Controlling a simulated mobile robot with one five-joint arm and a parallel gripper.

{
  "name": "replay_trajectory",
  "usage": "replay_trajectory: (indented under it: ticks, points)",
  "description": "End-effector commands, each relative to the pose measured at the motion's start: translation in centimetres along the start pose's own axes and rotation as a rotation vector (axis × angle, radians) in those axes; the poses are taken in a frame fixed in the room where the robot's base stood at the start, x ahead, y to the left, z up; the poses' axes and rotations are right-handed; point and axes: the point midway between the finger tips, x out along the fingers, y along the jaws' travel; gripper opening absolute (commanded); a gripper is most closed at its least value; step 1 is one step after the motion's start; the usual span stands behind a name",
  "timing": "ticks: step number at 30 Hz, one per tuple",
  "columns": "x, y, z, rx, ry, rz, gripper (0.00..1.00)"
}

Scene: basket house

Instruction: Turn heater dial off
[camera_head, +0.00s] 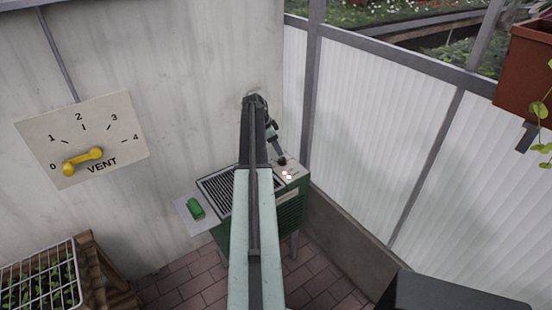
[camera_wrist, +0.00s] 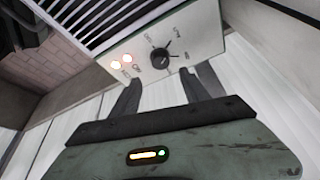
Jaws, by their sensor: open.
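The heater dial (camera_wrist: 160,60) is a small black knob on a pale control panel (camera_wrist: 205,28) in the wrist view. Small markings surround it, too blurred to read surely. Two lights (camera_wrist: 121,62) beside it glow reddish. My gripper (camera_wrist: 169,76) is open, its two dark fingers spread with the dial between and just beyond their tips; I cannot tell whether they touch the panel. In the head view the green heater (camera_head: 291,216) stands in the corner, partly hidden behind my arm. My gripper (camera_head: 279,152) is over the panel end there, and the dial is hard to make out.
A green switch (camera_head: 195,208) on a pale plate is left of the heater. A VENT board (camera_head: 120,140) with a yellow lever hangs on the left wall. A caged plant tray (camera_head: 40,280) is lower left. Translucent panels (camera_head: 380,140) close the right side; a planter (camera_head: 525,65) hangs upper right.

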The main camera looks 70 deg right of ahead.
Motion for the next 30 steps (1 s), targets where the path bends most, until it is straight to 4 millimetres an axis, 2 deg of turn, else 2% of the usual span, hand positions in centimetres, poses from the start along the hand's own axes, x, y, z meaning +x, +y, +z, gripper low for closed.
replay_trajectory:
  ticks: [5, 13, 16, 23, 24, 27, 30]
  points:
    - [2.0, -0.2, 0.8, -0.008, -0.001, -0.003, 0.54]
    - [6.7, -0.3, 1.3, -0.013, -0.001, -0.004, 0.54]
    - [7.4, -0.3, 1.2, -0.014, -0.001, -0.005, 0.54]
    - [7.2, -0.3, 1.1, -0.016, -0.002, -0.005, 0.54]
    - [7.2, -0.3, 1.1, -0.016, -0.002, -0.005, 0.51]
    - [7.2, -0.3, 1.1, -0.016, -0.002, -0.005, 0.23]
    - [7.2, -0.3, 1.1, -0.016, -0.002, -0.005, 0.0]
